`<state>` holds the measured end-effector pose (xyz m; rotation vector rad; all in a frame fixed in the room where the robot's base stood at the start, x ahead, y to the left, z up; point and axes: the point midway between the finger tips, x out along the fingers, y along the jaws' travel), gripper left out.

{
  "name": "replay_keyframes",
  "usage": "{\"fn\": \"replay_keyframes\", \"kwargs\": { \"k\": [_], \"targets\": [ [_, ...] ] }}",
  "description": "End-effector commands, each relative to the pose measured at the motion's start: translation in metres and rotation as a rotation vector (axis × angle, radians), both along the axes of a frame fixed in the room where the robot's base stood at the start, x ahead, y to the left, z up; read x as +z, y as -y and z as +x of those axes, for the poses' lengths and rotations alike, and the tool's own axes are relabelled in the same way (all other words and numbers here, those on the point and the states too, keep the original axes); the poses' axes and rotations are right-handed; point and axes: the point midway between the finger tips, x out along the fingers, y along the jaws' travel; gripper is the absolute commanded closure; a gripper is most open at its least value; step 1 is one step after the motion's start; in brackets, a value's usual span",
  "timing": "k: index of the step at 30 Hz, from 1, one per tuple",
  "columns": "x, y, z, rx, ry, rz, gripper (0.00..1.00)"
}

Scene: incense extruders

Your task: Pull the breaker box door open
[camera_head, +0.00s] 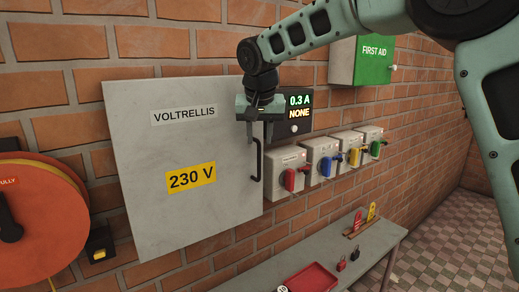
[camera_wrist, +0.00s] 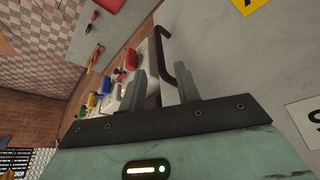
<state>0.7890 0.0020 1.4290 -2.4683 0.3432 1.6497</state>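The breaker box door (camera_head: 190,130) is a grey panel marked VOLTRELLIS and 230 V. It looks about flat to the wall, and I see no inside of the box. Its black bar handle (camera_head: 258,160) stands upright near the right edge. My gripper (camera_head: 254,136) is at the handle's upper end, pointing down in the head view. In the wrist view my gripper (camera_wrist: 146,66) has its two fingers apart with a gap between them. The handle (camera_wrist: 170,58) runs close beside the right finger there. I cannot tell whether they touch.
A display (camera_head: 298,112) and a row of switches with coloured handles, from the red one (camera_head: 290,178) onward, are right of the door. A bench (camera_head: 325,250) with a red tray (camera_head: 312,279) stands below. A green FIRST AID box (camera_head: 362,62) hangs upper right. An orange reel (camera_head: 35,215) is left.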

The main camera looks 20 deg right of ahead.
Motion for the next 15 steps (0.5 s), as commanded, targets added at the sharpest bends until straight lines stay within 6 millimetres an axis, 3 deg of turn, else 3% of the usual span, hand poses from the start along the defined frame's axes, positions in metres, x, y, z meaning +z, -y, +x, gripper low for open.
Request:
{"fn": "replay_keyframes", "kwargs": {
  "k": [7,15],
  "targets": [
    [-0.041,0.005,0.016,0.001,-0.004,-0.001,0.68],
    [-0.063,0.007,0.025,0.001,-0.001,0.000,0.68]
  ]
}}
